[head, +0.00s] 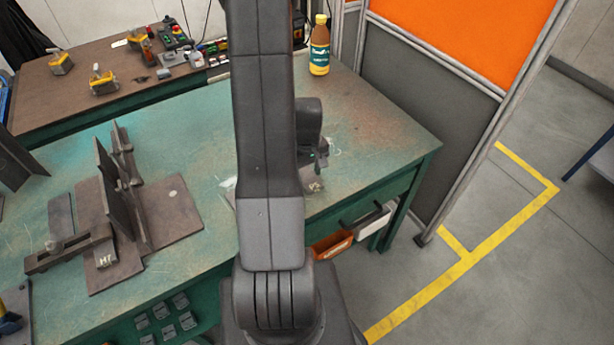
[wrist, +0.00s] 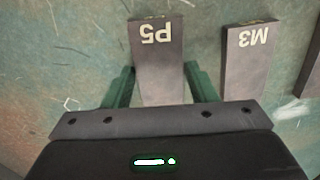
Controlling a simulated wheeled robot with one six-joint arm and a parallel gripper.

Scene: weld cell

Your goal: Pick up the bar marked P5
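The bar marked P5 (wrist: 158,65) is a flat grey metal bar with pale lettering that reads upside down in the wrist view. My gripper (wrist: 160,70) has two green fingers, one on each side of this bar, and looks open. The fingertips are very close to the bar's edges; I cannot tell whether they touch. The bar's near end is hidden behind my gripper's body. In the head view my gripper (head: 318,158) is low over the right part of the green table, and my arm hides most of the bars there.
A bar marked M3 (wrist: 250,62) lies just right of P5, with another dark bar (wrist: 311,65) at the right edge. A welded fixture with a bar marked M7 (head: 105,261) stands on the left of the green table (head: 370,120). A bottle (head: 320,48) stands at the back.

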